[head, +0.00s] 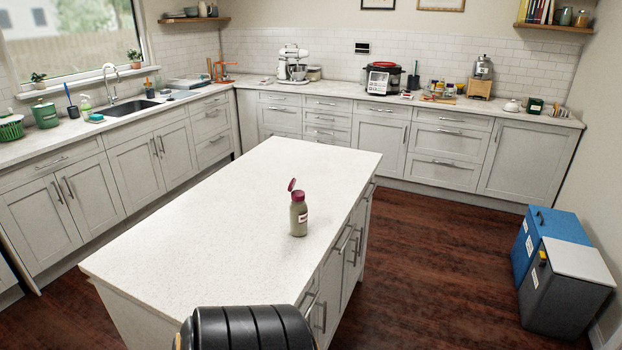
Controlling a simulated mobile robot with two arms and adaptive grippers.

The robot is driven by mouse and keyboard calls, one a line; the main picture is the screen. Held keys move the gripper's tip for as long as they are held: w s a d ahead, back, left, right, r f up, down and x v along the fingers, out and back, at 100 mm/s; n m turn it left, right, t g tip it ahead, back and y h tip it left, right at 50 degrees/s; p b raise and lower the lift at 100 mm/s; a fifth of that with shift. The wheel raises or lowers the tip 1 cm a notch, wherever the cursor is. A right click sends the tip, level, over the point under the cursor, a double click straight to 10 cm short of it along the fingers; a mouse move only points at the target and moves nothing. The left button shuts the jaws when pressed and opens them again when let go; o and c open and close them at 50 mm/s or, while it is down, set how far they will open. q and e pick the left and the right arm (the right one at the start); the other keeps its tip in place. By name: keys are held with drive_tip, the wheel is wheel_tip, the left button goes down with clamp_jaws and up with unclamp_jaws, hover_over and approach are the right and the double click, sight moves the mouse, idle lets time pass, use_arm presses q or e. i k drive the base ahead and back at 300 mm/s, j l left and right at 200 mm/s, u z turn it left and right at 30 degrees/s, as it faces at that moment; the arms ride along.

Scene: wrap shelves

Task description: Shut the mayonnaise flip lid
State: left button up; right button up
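The mayonnaise bottle (298,217) stands upright on the white kitchen island (215,235), near its right edge. It has a greyish-beige body with a small label and a dark red cap. The flip lid (291,185) is open and tilts up to the left above the cap. Neither gripper shows in the head view.
The island top is otherwise clear around the bottle. Counters with a sink (130,108), a stand mixer (292,62) and a multicooker (382,79) line the walls. Blue and grey bins (565,290) stand at the right on the open wooden floor.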

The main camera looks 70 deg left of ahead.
sight(292, 185)
drive_tip(key=i+j+u, duration=0.1)
drive_tip(key=i+u, duration=0.7)
drive_tip(key=i+l+u, duration=0.2)
drive_tip(key=i+u, duration=0.2)
drive_tip(key=i+j+u, duration=0.1)
drive_tip(key=i+u, duration=0.15)
drive_tip(key=u, duration=0.2)
drive_tip(key=i+u, duration=0.3)
drive_tip(key=u, duration=0.15)
drive_tip(key=i+l+u, duration=0.15)
drive_tip(key=u, duration=0.3)
drive_tip(key=i+l+u, duration=0.25)
drive_tip(key=u, duration=0.2)
drive_tip(key=i, duration=0.05)
